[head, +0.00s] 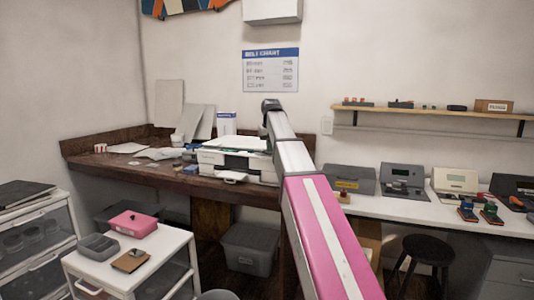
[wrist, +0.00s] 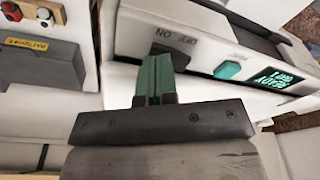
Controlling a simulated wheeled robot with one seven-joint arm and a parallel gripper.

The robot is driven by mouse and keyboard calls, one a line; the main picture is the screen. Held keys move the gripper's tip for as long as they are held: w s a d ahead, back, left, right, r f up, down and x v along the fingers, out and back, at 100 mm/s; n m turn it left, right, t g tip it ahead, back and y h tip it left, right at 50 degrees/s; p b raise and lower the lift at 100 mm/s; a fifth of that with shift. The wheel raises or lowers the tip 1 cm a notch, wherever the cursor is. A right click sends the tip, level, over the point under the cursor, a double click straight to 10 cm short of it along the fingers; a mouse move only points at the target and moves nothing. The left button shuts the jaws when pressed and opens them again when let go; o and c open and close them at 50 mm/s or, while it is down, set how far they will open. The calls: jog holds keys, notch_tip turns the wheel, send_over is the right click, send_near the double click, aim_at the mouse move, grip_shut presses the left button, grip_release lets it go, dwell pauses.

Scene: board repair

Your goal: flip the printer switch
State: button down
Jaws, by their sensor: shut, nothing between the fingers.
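The white printer (head: 233,161) stands on the dark wooden counter in the head view, partly behind my arm. In the wrist view its front panel (wrist: 128,38) fills the upper middle, with an ON/OFF label (wrist: 174,39), a teal button (wrist: 228,70) and a small lit screen reading READY (wrist: 276,80). A small dark piece (wrist: 181,62) just below the label may be the switch; I cannot tell its position. My gripper (wrist: 155,66) is shut and empty, its green fingers close in front of the panel just left of that piece. Contact is unclear.
A grey box with a yellow label (wrist: 38,66) lies left of the printer in the wrist view, with red and white buttons on a wooden block (wrist: 30,14) above. In the head view, papers (head: 155,153) lie on the counter and a wall shelf (head: 430,111) is at right.

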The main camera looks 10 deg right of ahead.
jog(key=shift+r, duration=3.45)
